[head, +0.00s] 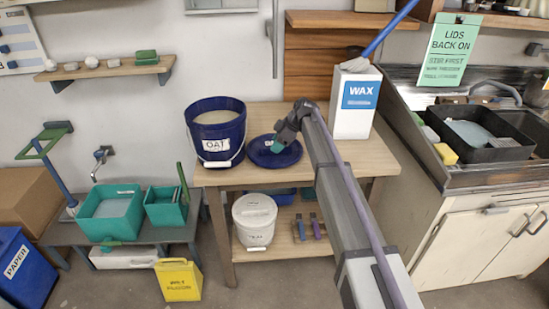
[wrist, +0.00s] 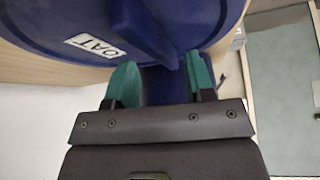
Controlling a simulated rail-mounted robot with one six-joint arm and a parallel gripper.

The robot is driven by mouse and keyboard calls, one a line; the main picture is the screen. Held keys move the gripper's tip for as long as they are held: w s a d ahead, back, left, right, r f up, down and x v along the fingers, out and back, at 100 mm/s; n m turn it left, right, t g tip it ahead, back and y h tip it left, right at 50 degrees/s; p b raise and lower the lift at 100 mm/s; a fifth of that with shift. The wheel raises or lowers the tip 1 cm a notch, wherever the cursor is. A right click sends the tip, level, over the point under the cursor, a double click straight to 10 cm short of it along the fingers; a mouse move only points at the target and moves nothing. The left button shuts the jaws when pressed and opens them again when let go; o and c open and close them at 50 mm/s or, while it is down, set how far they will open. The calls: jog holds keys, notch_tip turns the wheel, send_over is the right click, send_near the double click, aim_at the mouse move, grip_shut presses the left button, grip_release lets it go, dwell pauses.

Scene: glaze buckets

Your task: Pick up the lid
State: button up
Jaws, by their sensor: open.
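The round dark blue lid (head: 287,160) lies on the wooden table, just right of the open dark blue bucket (head: 217,133) labelled OAT. In the wrist view the lid (wrist: 60,25) fills the top, with a white OAT label and a raised blue bar (wrist: 140,28) across it. My gripper (head: 277,147) is over the lid in the head view. In the wrist view its teal fingers (wrist: 162,84) are apart, with a blue part showing between them. I cannot tell whether either finger touches it. The arm hides part of the lid.
A white WAX container (head: 355,112) stands behind the arm on the table, with a blue stick above it. A lidded white bucket (head: 254,222) sits on the lower shelf. A sink unit (head: 470,185) adjoins on the right.

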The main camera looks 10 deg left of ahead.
jog(key=shift+x, duration=0.8)
jog(key=shift+d+r, duration=0.15)
jog(key=shift+d, duration=0.05)
grip_shut()
jog(key=shift+r, duration=0.1)
